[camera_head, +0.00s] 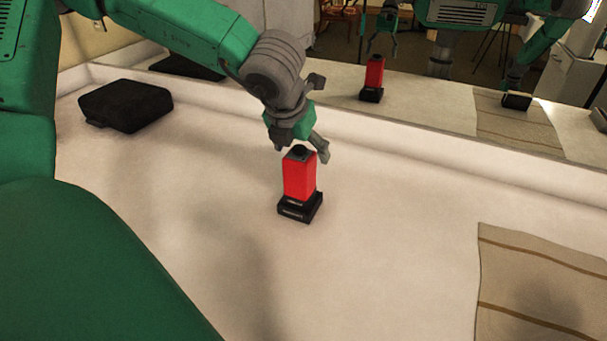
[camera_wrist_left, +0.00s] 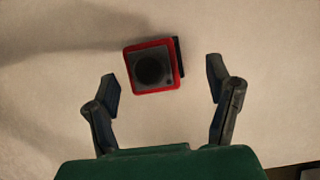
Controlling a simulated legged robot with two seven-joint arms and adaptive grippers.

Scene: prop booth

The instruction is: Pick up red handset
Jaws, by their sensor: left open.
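The red handset (camera_head: 299,180) stands upright in a black base (camera_head: 300,207) on the white table in the head view. Its dark top shows a round knob. In the left wrist view the handset (camera_wrist_left: 152,67) is seen from above, with its dark top and red rim. It lies just beyond the fingertips and between their lines, somewhat nearer the left finger. My left gripper (camera_head: 301,150) is open and empty, above and just behind the handset in the head view. Its two spread fingers show in the left wrist view (camera_wrist_left: 162,75). My right gripper is not seen directly.
A black case (camera_head: 126,105) lies at the table's back left. A striped cloth (camera_head: 540,285) lies at the front right. A low white ledge runs along the back, with a mirror behind it reflecting the handset and my body. The table around the handset is clear.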

